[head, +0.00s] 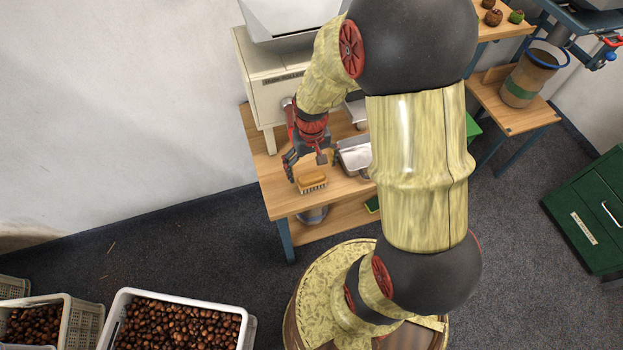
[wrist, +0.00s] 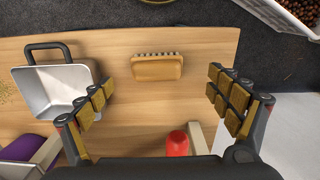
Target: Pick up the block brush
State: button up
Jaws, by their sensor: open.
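The block brush (head: 312,180) has a tan wooden back and dark bristles along one side. It lies near the front left corner of the wooden bench top (head: 280,200). In the wrist view the block brush (wrist: 158,67) lies between and beyond my fingers, on bare wood. My gripper (head: 311,158) is open, just above and behind the brush in the head view. In the wrist view my gripper (wrist: 163,98) has its padded fingers spread wide with nothing between them. The fingers appear apart from the brush.
A metal scoop (wrist: 62,88) with a black handle lies close to the left finger in the wrist view. A red object (wrist: 177,143) and a purple object (wrist: 27,147) are near my gripper's base. The bench edge lies just past the brush. A chestnut crate (head: 178,325) stands on the floor.

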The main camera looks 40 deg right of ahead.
aim_at(313, 177)
notch_tip(313, 177, down, 2)
jog(key=shift+f+b, duration=0.1)
jog(key=shift+b, duration=0.2)
jog(key=f, duration=0.1)
jog(key=f+b, duration=0.1)
jog(key=f, duration=0.1)
jog(key=w+d+f+b, duration=0.1)
jog(key=shift+f, duration=0.7)
jog(key=c, duration=0.3)
jog(key=c, duration=0.6)
jog(key=shift+s, duration=0.1)
jog(key=c, duration=0.6)
